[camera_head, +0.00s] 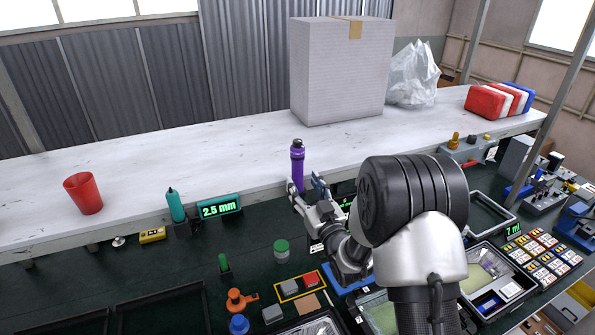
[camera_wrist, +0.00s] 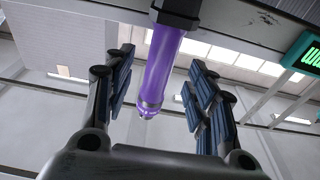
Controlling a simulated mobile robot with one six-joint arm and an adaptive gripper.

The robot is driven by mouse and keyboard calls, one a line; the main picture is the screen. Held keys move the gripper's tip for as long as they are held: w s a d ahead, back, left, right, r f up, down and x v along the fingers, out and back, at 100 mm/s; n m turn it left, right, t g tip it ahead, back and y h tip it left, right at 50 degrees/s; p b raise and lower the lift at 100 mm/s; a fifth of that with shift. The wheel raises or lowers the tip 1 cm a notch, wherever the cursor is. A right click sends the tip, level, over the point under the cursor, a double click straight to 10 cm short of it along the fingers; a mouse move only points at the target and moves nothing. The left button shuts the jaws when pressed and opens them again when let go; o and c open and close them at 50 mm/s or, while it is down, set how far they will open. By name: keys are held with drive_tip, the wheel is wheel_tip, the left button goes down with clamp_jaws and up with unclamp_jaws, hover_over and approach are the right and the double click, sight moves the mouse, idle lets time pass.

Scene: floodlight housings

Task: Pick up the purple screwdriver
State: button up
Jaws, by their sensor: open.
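The purple screwdriver (camera_head: 297,170) stands upright near the front edge of the white shelf, with a black top end. In the wrist view the purple screwdriver (camera_wrist: 163,65) runs between the two blue-padded fingers, with a clear gap on each side. My gripper (camera_head: 307,190) is open, its fingers around the lower part of the screwdriver. The wrist view shows my gripper (camera_wrist: 158,95) with both fingers apart. In the head view the screwdriver's lower end is partly hidden by my gripper.
A red cup (camera_head: 83,193) and a large box (camera_head: 341,70) stand on the white shelf (camera_head: 180,150). Below, the dark bench holds buttons (camera_head: 300,285), trays and small parts.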

sight(300, 174)
drive_tip(key=x, duration=0.2)
drive_tip(key=r+p+x, duration=0.1)
drive_tip(key=x, duration=0.1)
drive_tip(key=shift+w+a+r, duration=0.15)
drive_tip(key=shift+w, duration=0.15)
drive_tip(key=shift+w+a, duration=0.1)
drive_tip(key=shift+w, duration=0.15)
drive_tip(key=shift+c, duration=0.2)
drive_tip(key=shift+r, duration=0.1)
clamp_jaws()
